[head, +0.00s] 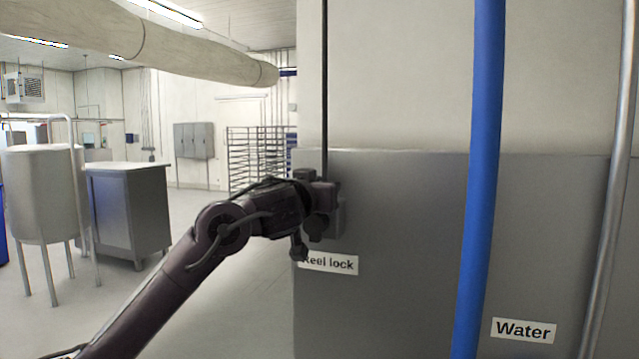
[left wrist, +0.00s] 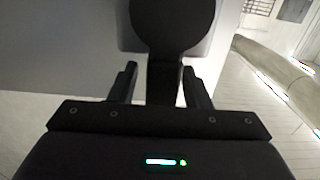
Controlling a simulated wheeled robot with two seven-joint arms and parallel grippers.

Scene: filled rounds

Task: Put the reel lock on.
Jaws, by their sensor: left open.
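The "Reel lock" label (head: 331,263) is on the grey lower wall panel, its left end partly covered by my arm. Above it a small grey box (head: 339,222) shows, mostly hidden behind my left gripper (head: 322,197). In the left wrist view a dark round knob (left wrist: 172,22) with a narrow dark handle (left wrist: 163,82) is in front of a pale plate. The open fingers of my left gripper stand on either side of the handle, with gaps visible between. The lock's setting cannot be read. My right gripper is not in view.
A blue vertical pipe (head: 481,170) runs right of the lock, by a "Water" label (head: 524,330). A thinner grey pipe (head: 612,190) is farther right. A steel cabinet (head: 130,215) and a tank (head: 45,195) stand at left, with open floor before the wall.

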